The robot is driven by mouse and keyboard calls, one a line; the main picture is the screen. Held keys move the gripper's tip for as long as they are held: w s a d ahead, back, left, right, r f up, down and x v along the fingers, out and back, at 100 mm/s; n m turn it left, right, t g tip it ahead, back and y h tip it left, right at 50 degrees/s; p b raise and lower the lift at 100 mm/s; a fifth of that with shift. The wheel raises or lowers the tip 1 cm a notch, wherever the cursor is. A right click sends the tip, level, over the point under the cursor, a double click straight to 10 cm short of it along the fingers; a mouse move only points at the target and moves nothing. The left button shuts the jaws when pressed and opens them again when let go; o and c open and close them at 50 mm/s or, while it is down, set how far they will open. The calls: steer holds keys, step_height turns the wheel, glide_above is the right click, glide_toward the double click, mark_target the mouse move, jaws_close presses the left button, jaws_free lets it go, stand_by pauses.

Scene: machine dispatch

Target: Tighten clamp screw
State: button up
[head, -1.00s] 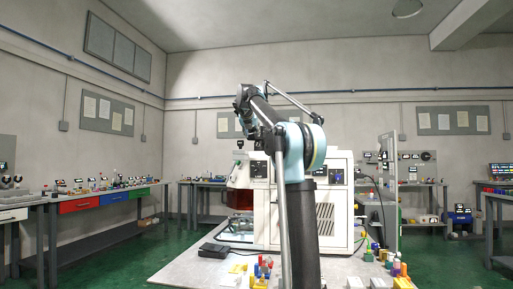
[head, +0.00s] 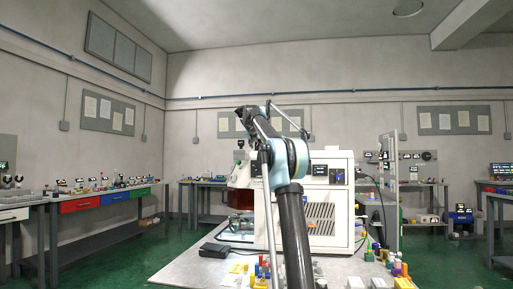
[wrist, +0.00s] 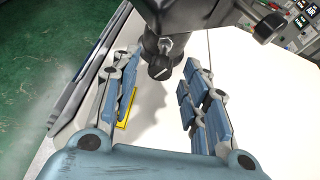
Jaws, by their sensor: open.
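A white machine (head: 318,212) stands on the bench, with a dark reddish-brown window at its lower left. In the wrist view a dark round screw head (wrist: 160,70) with a pale slot sits at the end of a dark body, probably the clamp screw. My gripper (wrist: 158,82) is open. Its two blue-padded fingers lie left and right of the screw head, with a gap on each side. Nothing is held between the pads. In the head view my gripper cannot be made out, and the clamp screw is not visible there.
A pale surface lies below the fingers, with a yellow strip (wrist: 127,108) near the left finger. A black box (head: 214,248) lies on the bench (head: 190,272) left of the machine. Small coloured objects (head: 388,264) crowd the bench's front right.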

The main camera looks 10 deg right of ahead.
steer(key=shift+w, duration=0.1)
steer(key=shift+c, duration=0.2)
jaws_close()
steer(key=shift+d, duration=0.1)
steer(key=m+t+y, duration=0.1)
steer(key=m, duration=0.2)
steer(key=shift+d+f+y, duration=0.1)
steer(key=shift+f+y, duration=0.05)
steer(key=shift+y, duration=0.25)
steer(key=shift+o, duration=0.2)
jaws_free()
